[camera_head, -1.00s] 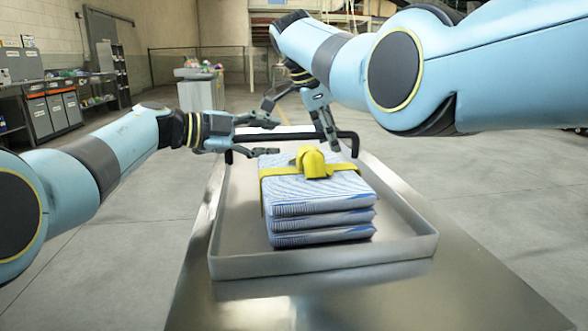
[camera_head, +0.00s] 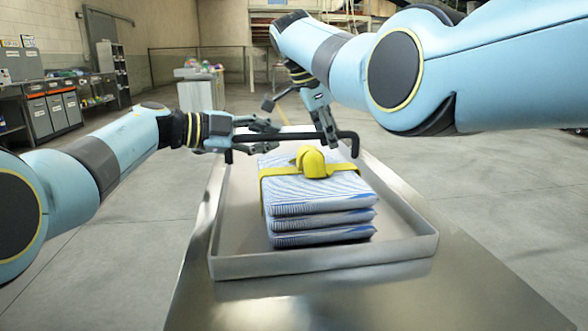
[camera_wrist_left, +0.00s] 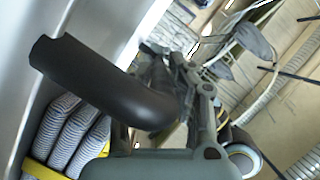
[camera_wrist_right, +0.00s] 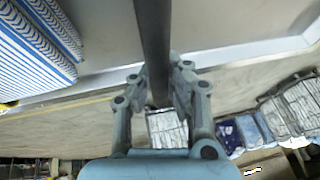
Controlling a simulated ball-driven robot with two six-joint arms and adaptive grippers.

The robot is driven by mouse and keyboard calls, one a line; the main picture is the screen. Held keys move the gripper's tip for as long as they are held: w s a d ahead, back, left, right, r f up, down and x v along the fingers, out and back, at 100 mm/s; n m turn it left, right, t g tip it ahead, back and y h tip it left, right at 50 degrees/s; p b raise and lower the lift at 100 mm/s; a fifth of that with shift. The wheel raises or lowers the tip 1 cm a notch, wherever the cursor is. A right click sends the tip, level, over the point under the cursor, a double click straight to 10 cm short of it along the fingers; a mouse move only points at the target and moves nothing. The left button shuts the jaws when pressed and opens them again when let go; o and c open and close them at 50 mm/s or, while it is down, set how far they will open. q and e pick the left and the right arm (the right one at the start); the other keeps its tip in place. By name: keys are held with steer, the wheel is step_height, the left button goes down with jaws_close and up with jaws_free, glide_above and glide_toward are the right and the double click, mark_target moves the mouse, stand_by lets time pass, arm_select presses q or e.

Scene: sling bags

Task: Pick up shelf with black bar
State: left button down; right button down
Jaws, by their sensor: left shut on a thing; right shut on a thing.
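The grey metal shelf (camera_head: 225,265) is a shallow tray with raised rims. The black bar (camera_head: 290,136) is a handle across the tray's far end with bent ends. My left gripper (camera_head: 272,135) is shut on the bar near its left end; the bar's bent end fills the left wrist view (camera_wrist_left: 110,85). My right gripper (camera_head: 332,145) comes from above and is shut on the bar toward its right end; the bar runs between its fingers in the right wrist view (camera_wrist_right: 155,50). A strapped stack of blue-white striped bags (camera_head: 318,200) lies in the tray.
A yellow strap with a knot (camera_head: 312,162) binds the stack. The tray rests on a shiny metal surface (camera_head: 330,305). Cabinets (camera_head: 50,110) stand along the left wall and a grey bin (camera_head: 198,92) stands behind. The floor around is clear.

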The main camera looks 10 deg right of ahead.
arm_select(q)
steer(key=shift+r, duration=0.2)
arm_select(e)
steer(key=shift+r, duration=0.2)
